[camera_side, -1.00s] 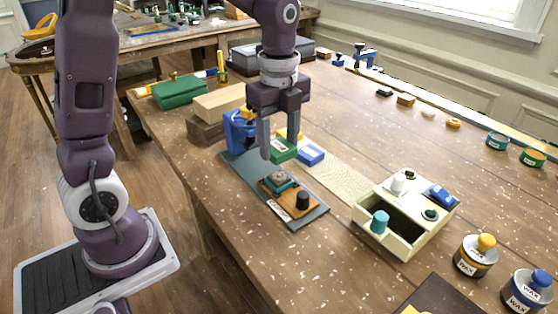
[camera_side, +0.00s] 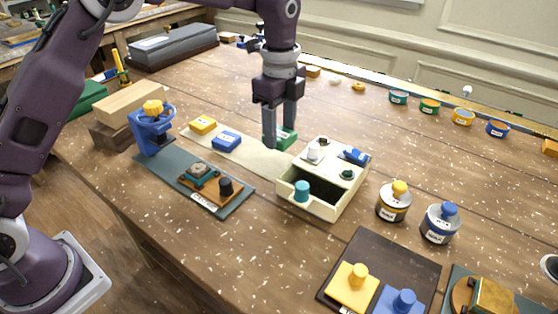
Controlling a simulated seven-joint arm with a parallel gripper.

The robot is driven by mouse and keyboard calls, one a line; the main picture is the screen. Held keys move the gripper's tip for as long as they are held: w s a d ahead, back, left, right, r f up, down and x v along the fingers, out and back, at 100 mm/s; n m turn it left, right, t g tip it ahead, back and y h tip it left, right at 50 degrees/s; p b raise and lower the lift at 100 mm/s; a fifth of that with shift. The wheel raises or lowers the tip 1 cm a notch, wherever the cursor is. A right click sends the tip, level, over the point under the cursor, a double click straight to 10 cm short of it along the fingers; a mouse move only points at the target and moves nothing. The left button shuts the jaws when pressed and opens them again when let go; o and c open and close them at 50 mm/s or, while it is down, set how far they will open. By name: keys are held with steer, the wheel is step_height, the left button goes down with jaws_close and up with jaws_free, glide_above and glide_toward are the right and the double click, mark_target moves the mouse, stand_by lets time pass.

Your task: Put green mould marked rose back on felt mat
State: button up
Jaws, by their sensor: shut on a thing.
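The green mould (camera_side: 287,139) is between the fingers of my gripper (camera_side: 279,135), which is shut on it. Its marking is too small to read. The mould is at the far right end of a pale cream mat (camera_side: 246,153), close behind the cream box; I cannot tell whether it touches the mat. I take the pale mat to be the felt mat.
The cream drawer box (camera_side: 324,178), with small things on top, stands just in front of my gripper. A dark mat (camera_side: 233,203) with a wooden holder lies front left, beside a blue clamp (camera_side: 152,128). Wax tins (camera_side: 393,206) stand at right.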

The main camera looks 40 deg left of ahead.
mark_target(279, 167)
step_height(279, 167, down, 7)
stand_by(0.3)
steer(key=o, duration=1.5)
steer(key=shift+f, duration=0.15)
steer(key=shift+o, duration=0.2)
step_height(279, 167, up, 12)
steer(key=shift+r, duration=0.25)
